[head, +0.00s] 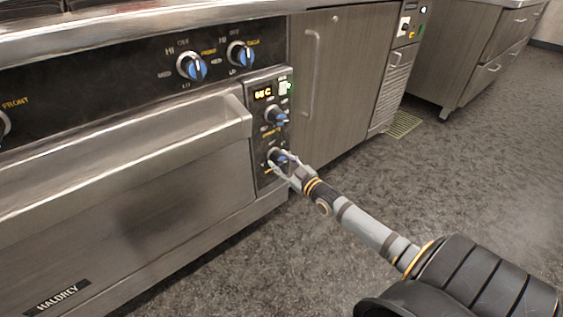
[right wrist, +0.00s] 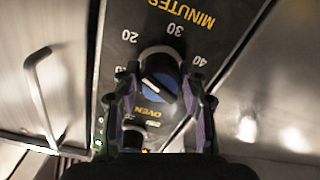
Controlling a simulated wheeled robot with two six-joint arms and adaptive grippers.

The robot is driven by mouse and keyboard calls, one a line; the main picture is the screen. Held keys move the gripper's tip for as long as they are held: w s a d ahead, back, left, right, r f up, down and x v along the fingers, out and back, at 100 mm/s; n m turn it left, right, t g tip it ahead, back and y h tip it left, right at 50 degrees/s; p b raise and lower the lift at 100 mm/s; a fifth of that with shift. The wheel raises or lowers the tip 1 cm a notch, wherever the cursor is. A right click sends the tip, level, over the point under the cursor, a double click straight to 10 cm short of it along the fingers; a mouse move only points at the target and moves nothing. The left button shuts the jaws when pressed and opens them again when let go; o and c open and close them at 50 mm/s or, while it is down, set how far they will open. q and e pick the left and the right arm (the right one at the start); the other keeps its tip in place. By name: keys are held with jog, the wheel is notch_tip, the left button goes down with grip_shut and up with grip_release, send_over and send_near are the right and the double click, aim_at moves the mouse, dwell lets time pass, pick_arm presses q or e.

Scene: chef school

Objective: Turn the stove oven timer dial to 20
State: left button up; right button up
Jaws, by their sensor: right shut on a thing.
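The oven timer dial (head: 277,155) is the lowest knob on the narrow black control panel at the right of the oven. It is blue and silver. My right gripper (head: 283,161) reaches it from the lower right, with its fingers on either side and shut on it. In the right wrist view, the dial (right wrist: 158,78) sits between the two fingers (right wrist: 160,88). The panel markings 20, 30, 40 and MINUTES show around it, upside down. I cannot tell exactly which mark the dial points to. My left gripper is out of view.
The oven door handle (head: 130,150) sticks out to the left. A cabinet (head: 343,75) stands at the right. The floor (head: 450,190) around my arm is clear.

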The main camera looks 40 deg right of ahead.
jog(key=shift+m, duration=0.5)
jog(key=o, duration=1.2)
jog(key=shift+c, duration=0.2)
jog(key=shift+s, duration=0.1)
jog(key=s, duration=1.1)
jog(key=shift+s+d, duration=0.4)
jog(key=shift+d, duration=0.05)
